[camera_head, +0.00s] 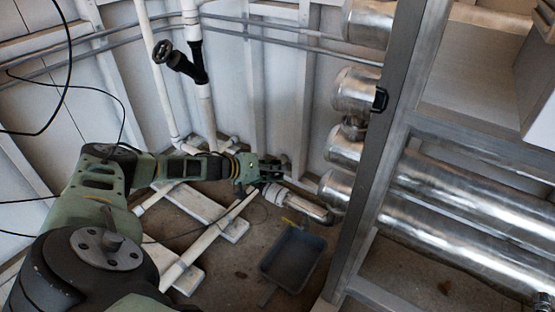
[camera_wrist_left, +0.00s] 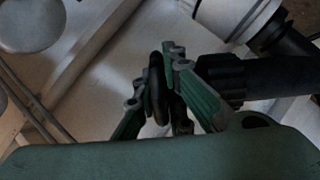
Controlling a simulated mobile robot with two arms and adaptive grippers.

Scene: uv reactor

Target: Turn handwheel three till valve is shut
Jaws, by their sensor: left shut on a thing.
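My left gripper (camera_head: 270,172) reaches low toward the back wall, next to the end of a shiny horizontal pipe. In the left wrist view its green fingers (camera_wrist_left: 157,74) are shut on the rim of a dark handwheel (camera_wrist_left: 156,88), one finger on each side. The wheel is seen nearly edge-on, and part of it is hidden by the fingers. The black valve body (camera_wrist_left: 226,78) lies to the right of the wheel and joins a white pipe. In the head view the gripper hides this wheel. I cannot read a number on it. My right gripper is not in view.
Another dark handwheel (camera_head: 162,52) sits on a black valve (camera_head: 188,68) on the upright white pipe, above my left arm. A grey metal post (camera_head: 385,150) and shiny cylinders (camera_head: 470,190) stand right. A grey tray (camera_head: 292,260) lies on the floor.

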